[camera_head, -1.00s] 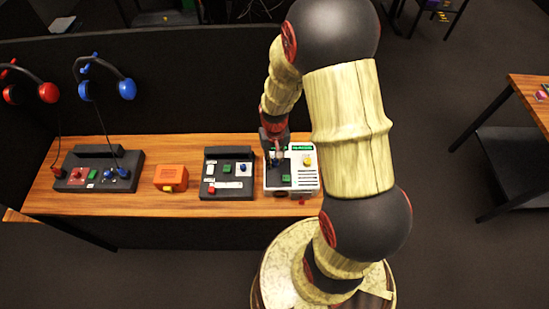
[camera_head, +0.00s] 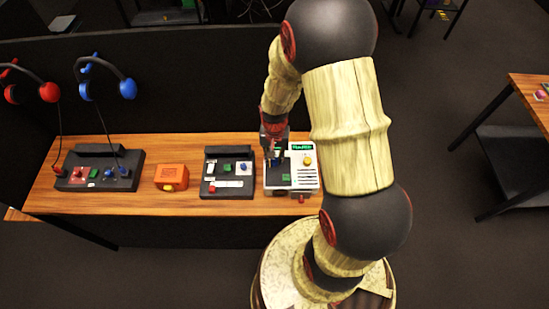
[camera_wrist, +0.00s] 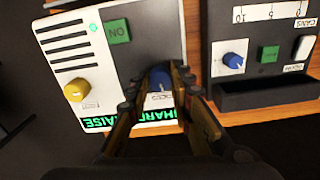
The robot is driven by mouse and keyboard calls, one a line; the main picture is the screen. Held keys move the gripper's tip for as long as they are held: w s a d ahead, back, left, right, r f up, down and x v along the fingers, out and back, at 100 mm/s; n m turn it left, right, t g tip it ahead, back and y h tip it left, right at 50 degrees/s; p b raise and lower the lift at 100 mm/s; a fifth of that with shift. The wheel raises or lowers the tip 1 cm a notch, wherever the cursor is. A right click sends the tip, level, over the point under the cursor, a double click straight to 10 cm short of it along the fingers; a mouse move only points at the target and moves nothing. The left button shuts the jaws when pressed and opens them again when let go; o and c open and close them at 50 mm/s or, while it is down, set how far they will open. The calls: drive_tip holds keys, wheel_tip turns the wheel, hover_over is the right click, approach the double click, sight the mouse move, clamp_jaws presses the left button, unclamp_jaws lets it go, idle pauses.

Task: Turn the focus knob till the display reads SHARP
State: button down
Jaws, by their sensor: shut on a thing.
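The white panel box (camera_head: 305,183) stands at the right end of the wooden bench. In the wrist view its face (camera_wrist: 100,65) shows a blue knob (camera_wrist: 159,76) and a green display strip (camera_wrist: 112,121). My gripper (camera_wrist: 157,90) is shut on the blue knob, one finger at each side. The knob's label is partly hidden by the fingers. In the head view the display (camera_head: 301,147) is too small to read surely.
The box also bears a yellow knob (camera_wrist: 75,90) and a green ON button (camera_wrist: 117,31). A dark panel (camera_head: 228,186) with a blue knob (camera_wrist: 235,60) stands close beside it. An orange box (camera_head: 171,177) and another dark panel (camera_head: 100,170) are farther left.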

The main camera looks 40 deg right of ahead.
drive_tip(key=c, duration=1.6)
unclamp_jaws()
wheel_tip(320, 180, up, 12)
